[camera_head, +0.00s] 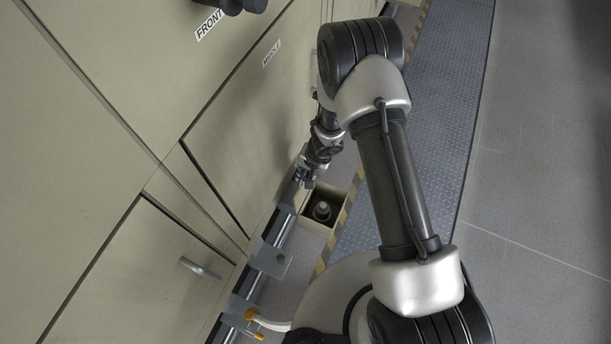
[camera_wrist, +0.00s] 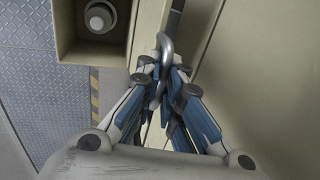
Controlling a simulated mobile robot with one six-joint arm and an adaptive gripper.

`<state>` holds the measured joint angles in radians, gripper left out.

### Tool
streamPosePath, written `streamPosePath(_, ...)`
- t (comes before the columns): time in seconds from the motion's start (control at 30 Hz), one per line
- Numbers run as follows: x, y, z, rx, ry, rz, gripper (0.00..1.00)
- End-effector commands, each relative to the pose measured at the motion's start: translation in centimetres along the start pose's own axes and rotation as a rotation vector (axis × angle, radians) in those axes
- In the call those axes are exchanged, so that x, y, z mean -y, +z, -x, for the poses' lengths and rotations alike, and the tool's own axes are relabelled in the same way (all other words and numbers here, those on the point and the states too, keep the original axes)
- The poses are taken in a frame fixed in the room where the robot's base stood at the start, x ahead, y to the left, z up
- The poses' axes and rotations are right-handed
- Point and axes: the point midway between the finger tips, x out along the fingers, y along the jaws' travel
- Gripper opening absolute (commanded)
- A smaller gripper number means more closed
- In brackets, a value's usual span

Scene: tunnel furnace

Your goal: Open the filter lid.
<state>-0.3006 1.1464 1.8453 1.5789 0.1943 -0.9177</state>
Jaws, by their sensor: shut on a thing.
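My gripper (camera_wrist: 163,78) is shut on a curved grey metal handle (camera_wrist: 166,47). The handle's loop rises past the fingertips in the wrist view, in front of a beige panel (camera_wrist: 206,65). I take this panel to be the filter lid, but its outline is mostly hidden by the fingers and I cannot tell how far it is open. In the head view my gripper (camera_head: 304,178) is low beside the furnace wall, just above and left of an open beige box (camera_head: 340,197). The handle is too small to make out there.
A round grey-white fitting (camera_head: 322,209) sits inside the box, and it also shows in the wrist view (camera_wrist: 99,16). A metal rail (camera_head: 277,228) with brackets and a yellow-handled part (camera_head: 250,315) run along the furnace. A patterned walkway (camera_head: 440,110) lies right.

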Motion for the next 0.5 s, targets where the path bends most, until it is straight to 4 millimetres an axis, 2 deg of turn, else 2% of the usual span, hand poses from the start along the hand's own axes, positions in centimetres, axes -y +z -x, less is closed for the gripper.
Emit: streamPosePath(0.5,0.59,-0.06,0.01,0.000,-0.006,0.008,0.00)
